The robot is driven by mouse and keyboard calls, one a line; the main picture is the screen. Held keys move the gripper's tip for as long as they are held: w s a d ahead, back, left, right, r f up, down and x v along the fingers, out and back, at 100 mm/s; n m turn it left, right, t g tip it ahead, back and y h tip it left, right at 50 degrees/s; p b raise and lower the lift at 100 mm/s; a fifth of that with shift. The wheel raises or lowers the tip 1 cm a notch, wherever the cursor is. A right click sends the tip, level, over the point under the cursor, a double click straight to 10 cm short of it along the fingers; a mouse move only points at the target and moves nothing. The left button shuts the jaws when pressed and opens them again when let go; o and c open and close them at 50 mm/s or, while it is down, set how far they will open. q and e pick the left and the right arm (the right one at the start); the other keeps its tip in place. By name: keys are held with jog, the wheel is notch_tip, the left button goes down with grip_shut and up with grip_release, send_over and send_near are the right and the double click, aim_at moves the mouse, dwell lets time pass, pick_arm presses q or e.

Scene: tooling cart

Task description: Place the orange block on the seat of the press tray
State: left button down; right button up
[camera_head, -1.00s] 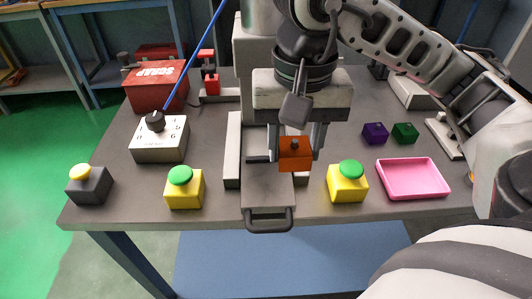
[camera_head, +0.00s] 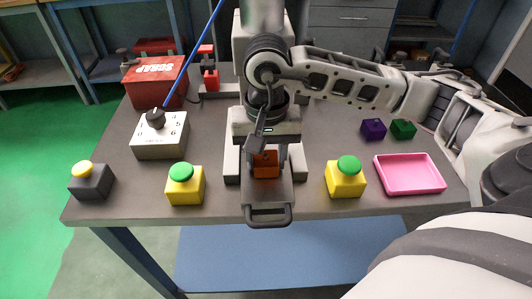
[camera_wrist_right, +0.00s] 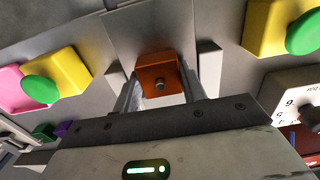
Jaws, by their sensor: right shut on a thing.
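The orange block (camera_head: 265,164) is between the fingers of my right gripper (camera_head: 265,160), which is shut on it. In the head view the block is over the grey press tray (camera_head: 266,212), at the tray's back part near the press. In the right wrist view the block (camera_wrist_right: 159,76) shows a round knob on its face, with a finger on each side. The seat is hidden under the block and gripper, and I cannot tell whether the block touches it. My left gripper is not in view.
Yellow boxes with green buttons stand left (camera_head: 185,185) and right (camera_head: 346,176) of the tray. A pink tray (camera_head: 410,174), a purple block (camera_head: 373,129) and a green block (camera_head: 403,129) are at right. A dial box (camera_head: 160,137) and red scrap bin (camera_head: 155,82) are at left.

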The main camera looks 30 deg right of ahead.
aim_at(266, 155)
jog(key=shift+f, duration=0.15)
jog(key=o, duration=1.1)
notch_tip(266, 155, up, 12)
jog(key=shift+r, duration=0.2)
